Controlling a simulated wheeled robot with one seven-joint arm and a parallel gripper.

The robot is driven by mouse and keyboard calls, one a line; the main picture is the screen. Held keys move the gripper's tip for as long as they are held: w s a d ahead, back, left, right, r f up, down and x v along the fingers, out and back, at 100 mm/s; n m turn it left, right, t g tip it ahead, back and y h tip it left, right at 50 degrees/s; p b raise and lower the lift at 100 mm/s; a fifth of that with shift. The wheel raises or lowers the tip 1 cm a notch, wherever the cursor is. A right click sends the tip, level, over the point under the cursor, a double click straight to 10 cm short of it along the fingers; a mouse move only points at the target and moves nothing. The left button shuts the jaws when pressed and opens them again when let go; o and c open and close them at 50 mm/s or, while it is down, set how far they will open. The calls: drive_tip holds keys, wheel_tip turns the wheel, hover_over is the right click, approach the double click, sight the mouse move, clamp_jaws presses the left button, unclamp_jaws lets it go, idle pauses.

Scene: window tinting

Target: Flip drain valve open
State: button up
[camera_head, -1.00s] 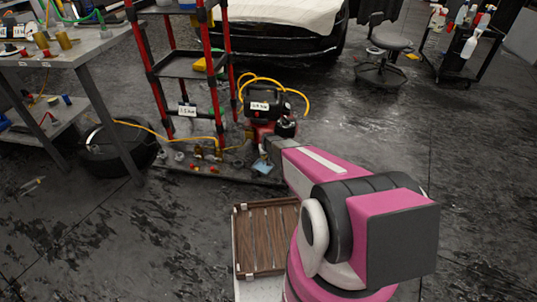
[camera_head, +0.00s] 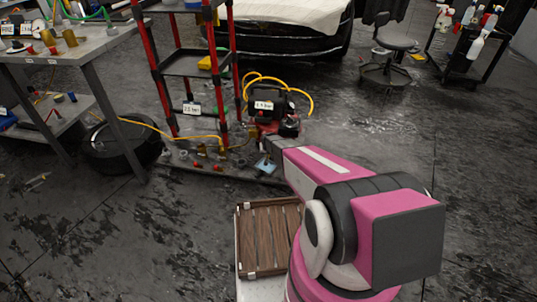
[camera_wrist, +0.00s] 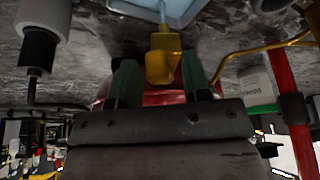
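A brass-yellow valve (camera_wrist: 160,58) shows in the wrist view, with a flat handle-like part above a blockier body. My gripper (camera_wrist: 160,82) has its two dark green fingers apart, one on each side of the valve, with narrow gaps visible. A red rounded surface (camera_wrist: 92,98) lies behind the fingers. In the head view, my arm reaches to the red and black compressor (camera_head: 268,107) on the floor; my fingers and the valve are too small or hidden there. A light blue piece (camera_head: 265,167) lies below the compressor, and it also shows at the top of the wrist view (camera_wrist: 165,10).
A red-post shelf rack (camera_head: 190,68) stands left of the compressor, with small fittings at its base. A yellow hose (camera_head: 307,95) loops over the compressor. A workbench (camera_head: 70,50) and tyre (camera_head: 115,148) are at left.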

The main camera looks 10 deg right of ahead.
idle(0.3)
drive_tip(key=v, duration=1)
drive_tip(key=shift+r, duration=0.4)
drive_tip(key=shift+s, duration=0.1)
drive_tip(key=s+d+r+g, duration=0.2)
drive_tip(key=s+d+r, duration=0.1)
drive_tip(key=s+r, duration=0.8)
drive_tip(key=s+d+r+g, duration=0.2)
drive_tip(key=s+r, duration=1)
drive_tip(key=s, duration=0.6)
drive_tip(key=shift+d+r+n+g, duration=0.15)
drive_tip(key=shift+d+n+g, duration=0.2)
drive_tip(key=shift+d, duration=0.3)
drive_tip(key=shift+s, duration=0.1)
